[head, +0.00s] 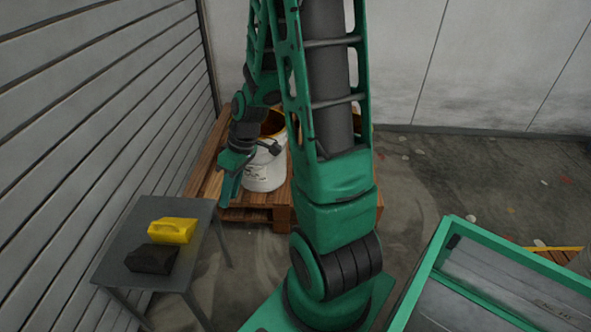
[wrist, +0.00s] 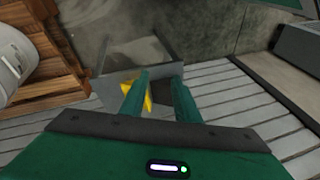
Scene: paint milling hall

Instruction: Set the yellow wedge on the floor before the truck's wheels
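The yellow wedge (head: 172,230) lies on a small grey table (head: 128,229) by the slatted wall, behind a black wedge (head: 151,259). My gripper (head: 230,187) is in the air beyond the table and to its right, clear of both wedges. In the wrist view its two fingers (wrist: 159,77) are apart with nothing held between them.
A wooden pallet (head: 247,214) with a white bucket (head: 264,172) stands beyond the table, close to my gripper. The slatted wall (head: 95,110) bounds the left side. Stained floor (head: 455,180) is open at the right, with an orange-yellow slatted thing (head: 560,254) at the edge.

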